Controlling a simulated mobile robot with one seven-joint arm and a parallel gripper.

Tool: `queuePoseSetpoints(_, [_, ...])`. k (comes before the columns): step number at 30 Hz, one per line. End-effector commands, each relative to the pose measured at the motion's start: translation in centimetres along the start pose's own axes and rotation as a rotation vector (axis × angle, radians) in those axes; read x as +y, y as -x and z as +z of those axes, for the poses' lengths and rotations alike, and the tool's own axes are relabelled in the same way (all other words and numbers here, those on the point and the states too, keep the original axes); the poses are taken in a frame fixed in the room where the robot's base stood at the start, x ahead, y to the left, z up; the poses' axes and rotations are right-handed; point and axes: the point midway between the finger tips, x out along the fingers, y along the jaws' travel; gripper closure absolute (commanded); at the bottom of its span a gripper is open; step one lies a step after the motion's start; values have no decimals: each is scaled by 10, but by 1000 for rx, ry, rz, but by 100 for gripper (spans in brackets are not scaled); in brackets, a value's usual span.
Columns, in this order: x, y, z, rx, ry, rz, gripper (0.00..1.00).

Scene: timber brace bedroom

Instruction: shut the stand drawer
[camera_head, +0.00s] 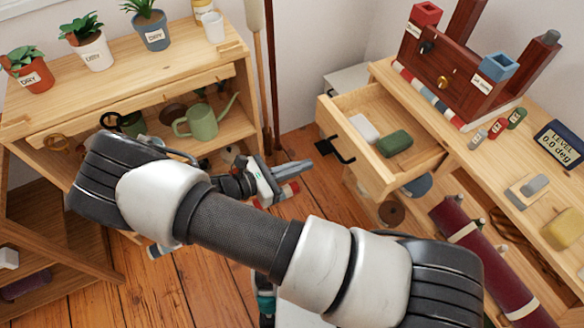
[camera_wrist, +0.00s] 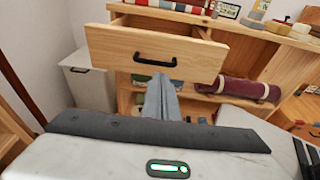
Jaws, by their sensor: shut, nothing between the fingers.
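The stand drawer (camera_head: 352,165) is a light wooden drawer, pulled out from the wooden stand on the right in the head view. A white block (camera_head: 364,127) and a green block (camera_head: 394,143) lie inside it. Its black handle (camera_head: 335,149) is on the front panel. In the wrist view the drawer front (camera_wrist: 190,54) faces me, with the handle (camera_wrist: 155,60) near its middle. My gripper (camera_head: 306,168) is shut and empty, left of the drawer front and apart from it. In the wrist view its fingers (camera_wrist: 160,98) appear below the handle.
A dark red roll (camera_head: 485,255) lies below. A shelf with potted plants (camera_head: 93,48) and a green watering can (camera_head: 203,118) stands left. Bare floor (camera_head: 325,200) lies between.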

Motion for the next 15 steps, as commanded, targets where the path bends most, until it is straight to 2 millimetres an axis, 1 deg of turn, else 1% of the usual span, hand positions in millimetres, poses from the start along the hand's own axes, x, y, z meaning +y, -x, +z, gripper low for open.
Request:
queuePoseSetpoints(1, [-1,-13,0,-3,0,-3,100])
queuePoseSetpoints(6, [-1,-47,0,-2,1,-3,100])
queuePoseSetpoints(10, [-1,-67,0,-1,0,-2,100])
queuePoseSetpoints(15, [0,-80,0,0,-1,-1,100])
